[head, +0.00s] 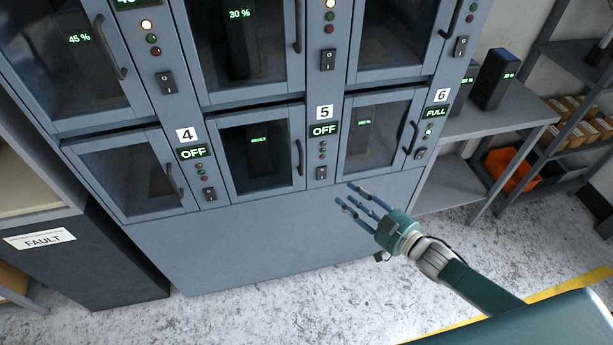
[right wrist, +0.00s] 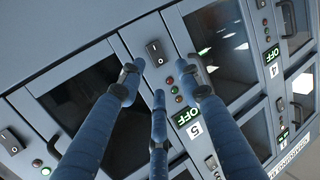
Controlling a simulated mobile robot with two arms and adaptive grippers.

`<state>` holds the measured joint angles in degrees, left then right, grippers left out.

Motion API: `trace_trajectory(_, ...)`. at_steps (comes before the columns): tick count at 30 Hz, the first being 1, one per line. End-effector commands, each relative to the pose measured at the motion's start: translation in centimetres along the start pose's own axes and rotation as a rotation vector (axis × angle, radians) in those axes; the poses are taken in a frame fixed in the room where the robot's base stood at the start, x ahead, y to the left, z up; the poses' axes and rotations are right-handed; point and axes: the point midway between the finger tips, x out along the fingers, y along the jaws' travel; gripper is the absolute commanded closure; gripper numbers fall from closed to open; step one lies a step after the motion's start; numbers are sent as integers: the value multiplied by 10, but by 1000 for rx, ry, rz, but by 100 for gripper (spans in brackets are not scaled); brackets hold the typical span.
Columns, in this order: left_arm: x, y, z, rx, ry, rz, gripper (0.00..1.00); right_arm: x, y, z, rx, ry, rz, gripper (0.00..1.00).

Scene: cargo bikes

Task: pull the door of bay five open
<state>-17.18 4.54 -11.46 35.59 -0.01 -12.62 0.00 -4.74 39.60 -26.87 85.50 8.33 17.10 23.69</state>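The bay five door (head: 262,152) is shut, in the lower middle of the cabinet, left of the "5" panel (head: 323,128). A dark unit marked FAULT (head: 260,148) stands behind its glass. Its dark vertical handle (head: 300,158) is on the door's right edge. The panel reads OFF. My right gripper (head: 352,198) is open and empty, in front of and below the cabinet's lower row, right of and apart from the handle. In the right wrist view the door (right wrist: 228,42) is at upper right; a finger covers part of its handle side. My left gripper is not in view.
Bay four (head: 130,175) and bay six (head: 375,128) doors are shut on either side. A shelf (head: 510,118) with dark units and an orange bin (head: 512,168) is at right. The floor before the cabinet is clear.

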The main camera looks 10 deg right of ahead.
Motion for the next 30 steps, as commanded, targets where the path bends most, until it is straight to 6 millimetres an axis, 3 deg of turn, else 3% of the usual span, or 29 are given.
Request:
trace_trajectory(1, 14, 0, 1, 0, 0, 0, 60, 3, -12, -22, -6, 61, -56, 65)
trace_trajectory(3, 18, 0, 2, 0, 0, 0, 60, 3, -27, -51, 0, 120, -111, 65)
trace_trajectory(6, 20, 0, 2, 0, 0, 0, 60, 2, -38, -72, 9, 160, -152, 65)
trace_trajectory(11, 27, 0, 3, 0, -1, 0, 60, 17, -43, -79, 11, 173, -161, 65)
trace_trajectory(24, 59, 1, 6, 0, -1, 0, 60, 92, -54, -90, 9, 170, -158, 65)
trace_trajectory(30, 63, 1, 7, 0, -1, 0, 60, 105, -56, -94, 10, 167, -157, 65)
